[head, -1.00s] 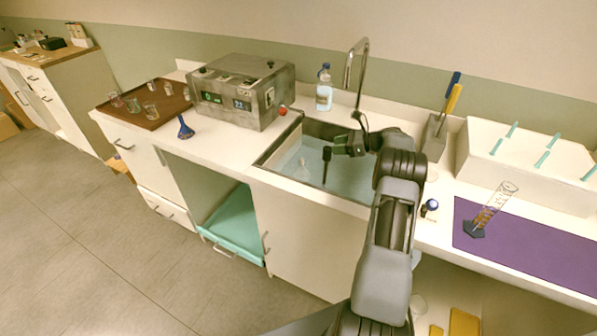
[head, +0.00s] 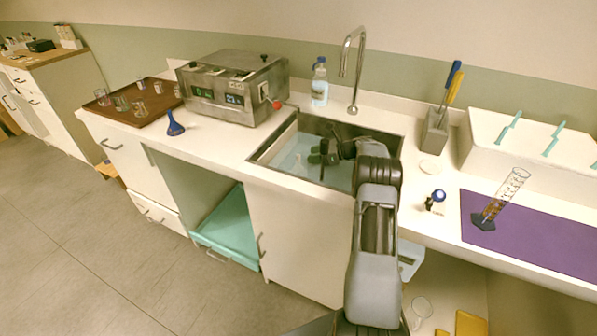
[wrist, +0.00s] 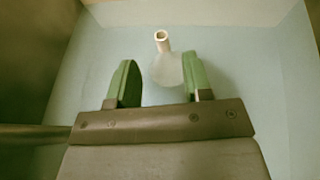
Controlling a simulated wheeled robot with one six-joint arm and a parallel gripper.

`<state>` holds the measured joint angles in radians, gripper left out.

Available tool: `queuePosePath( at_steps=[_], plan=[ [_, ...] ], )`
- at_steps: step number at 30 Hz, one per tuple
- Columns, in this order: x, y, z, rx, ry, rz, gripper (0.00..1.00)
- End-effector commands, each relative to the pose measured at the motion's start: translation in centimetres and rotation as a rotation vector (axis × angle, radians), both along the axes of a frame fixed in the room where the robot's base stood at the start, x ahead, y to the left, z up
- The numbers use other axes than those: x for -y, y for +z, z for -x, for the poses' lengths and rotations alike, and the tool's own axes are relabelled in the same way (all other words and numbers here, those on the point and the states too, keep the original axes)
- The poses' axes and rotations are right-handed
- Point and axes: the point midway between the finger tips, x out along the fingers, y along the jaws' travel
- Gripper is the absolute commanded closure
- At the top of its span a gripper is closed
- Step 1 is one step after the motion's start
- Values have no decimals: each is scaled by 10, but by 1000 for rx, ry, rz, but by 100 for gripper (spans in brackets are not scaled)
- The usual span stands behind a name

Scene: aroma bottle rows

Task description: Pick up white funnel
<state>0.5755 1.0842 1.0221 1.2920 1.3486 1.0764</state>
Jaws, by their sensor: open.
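The white funnel (wrist: 167,69) lies in the sink (head: 347,128), its narrow spout pointing away from my gripper in the wrist view. In the head view the funnel (head: 299,163) is a small pale shape on the sink floor, hard to make out. My gripper (wrist: 157,78) is open, with its two green-sided fingers apart and nothing held between them. The funnel shows beyond and between the fingertips. In the head view my gripper (head: 316,158) is down inside the sink, just right of the funnel.
The sink walls surround my gripper closely, and a tall faucet (head: 354,75) rises at the back. A metal device (head: 232,90) stands to the left. A pen holder (head: 435,130) and a blue-topped stamp-like item (head: 436,201) stand to the right.

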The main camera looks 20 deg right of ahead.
Motion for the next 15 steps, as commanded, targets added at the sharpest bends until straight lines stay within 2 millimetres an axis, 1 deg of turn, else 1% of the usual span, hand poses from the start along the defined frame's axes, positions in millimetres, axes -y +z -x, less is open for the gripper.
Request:
queuePosePath(
  at_steps=[3,11,15],
  plan=[
    [-8,-4,-6,1,0,-1,54],
    [-16,-7,-12,1,0,-1,54],
    [-27,-11,-21,0,2,0,54]
  ],
)
